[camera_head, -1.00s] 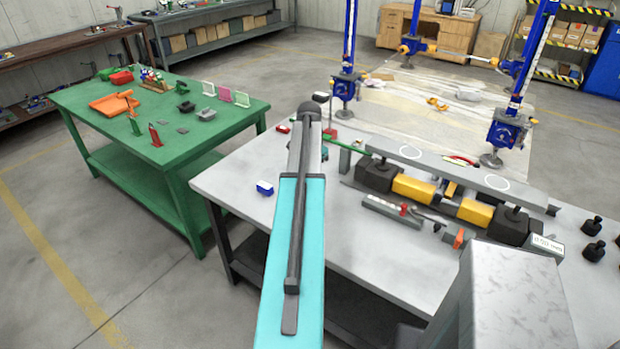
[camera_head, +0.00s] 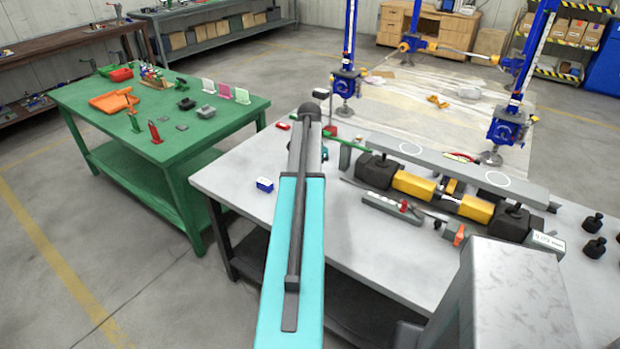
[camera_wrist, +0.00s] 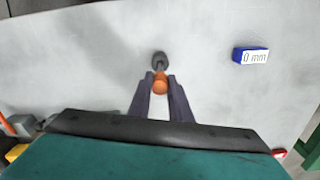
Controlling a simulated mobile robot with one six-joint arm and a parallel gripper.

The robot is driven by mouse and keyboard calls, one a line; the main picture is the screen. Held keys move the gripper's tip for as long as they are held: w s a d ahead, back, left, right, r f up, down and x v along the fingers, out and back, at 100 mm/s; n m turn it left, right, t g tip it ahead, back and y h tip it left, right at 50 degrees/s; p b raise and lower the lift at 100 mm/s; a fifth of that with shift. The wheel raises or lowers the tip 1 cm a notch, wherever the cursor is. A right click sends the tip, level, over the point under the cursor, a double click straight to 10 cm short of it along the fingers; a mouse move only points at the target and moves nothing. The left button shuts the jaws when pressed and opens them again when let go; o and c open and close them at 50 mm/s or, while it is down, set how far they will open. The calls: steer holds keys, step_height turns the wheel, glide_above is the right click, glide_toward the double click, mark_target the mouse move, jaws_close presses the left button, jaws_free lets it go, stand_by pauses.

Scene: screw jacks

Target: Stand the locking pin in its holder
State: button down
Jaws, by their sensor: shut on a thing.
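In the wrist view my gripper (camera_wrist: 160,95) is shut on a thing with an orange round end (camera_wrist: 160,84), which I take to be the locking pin. A dark grey rounded piece (camera_wrist: 159,61) shows just beyond the orange end. I cannot tell whether it is part of the pin or the holder under it. Pale tabletop lies around them. In the head view my teal arm covers the gripper and the pin. I cannot pick out the holder for certain.
A blue block (camera_head: 265,184) marked 0 mm lies on the grey workbench (camera_head: 235,190); it also shows in the wrist view (camera_wrist: 250,55). Yellow and black jacks (camera_head: 413,184) and a long bar (camera_head: 450,170) fill the bench's right part. A green table (camera_head: 180,150) stands left.

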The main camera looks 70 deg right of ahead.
steer(key=shift+f+b, duration=0.6)
steer(key=shift+f, duration=0.9)
stand_by(0.3)
steer(key=c, duration=1.6)
jaws_free()
steer(key=shift+o, duration=0.2)
steer(key=shift+r+b, duration=1.8)
steer(key=shift+r, duration=5.1)
